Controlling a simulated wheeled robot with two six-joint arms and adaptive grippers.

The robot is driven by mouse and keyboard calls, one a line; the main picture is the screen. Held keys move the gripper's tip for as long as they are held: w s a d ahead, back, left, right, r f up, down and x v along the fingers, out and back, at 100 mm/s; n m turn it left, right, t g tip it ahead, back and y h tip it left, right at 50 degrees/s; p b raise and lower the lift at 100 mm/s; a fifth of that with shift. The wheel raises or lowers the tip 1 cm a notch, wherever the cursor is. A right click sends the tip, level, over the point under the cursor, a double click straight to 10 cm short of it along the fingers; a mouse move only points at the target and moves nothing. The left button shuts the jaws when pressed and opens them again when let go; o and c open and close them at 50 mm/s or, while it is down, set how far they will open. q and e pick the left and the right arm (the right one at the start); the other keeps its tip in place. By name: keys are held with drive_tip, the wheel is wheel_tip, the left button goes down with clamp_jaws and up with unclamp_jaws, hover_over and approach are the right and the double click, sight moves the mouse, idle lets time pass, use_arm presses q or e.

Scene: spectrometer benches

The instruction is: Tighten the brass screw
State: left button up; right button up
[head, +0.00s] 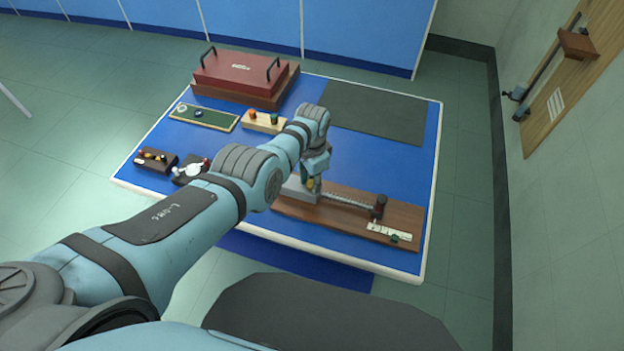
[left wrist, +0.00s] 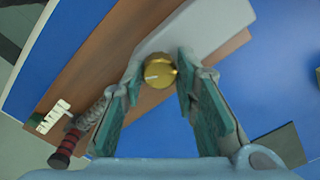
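The brass screw (left wrist: 160,71) has a round gold head with a pale line on it. It stands on a grey block (left wrist: 203,29) on the wooden board (left wrist: 105,58). In the left wrist view, my left gripper (left wrist: 159,62) has its two teal-padded fingers on either side of the screw head, with narrow gaps showing. It is open. In the head view, the left gripper (head: 311,182) points down over the grey block (head: 301,190) and hides most of the screw. My right gripper is in neither view.
A rod with a dark red-and-black end (head: 379,206) runs along the board beside a white scale (head: 390,232). A red case (head: 238,75), a green tray (head: 205,117) and small dark fixtures (head: 155,160) stand on the blue table. A dark mat (head: 375,112) is bare.

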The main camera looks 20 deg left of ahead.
use_arm(q)
drive_tip(key=shift+o, duration=1.4)
wheel_tip(320, 180, up, 12)
drive_tip(key=shift+f, duration=0.1)
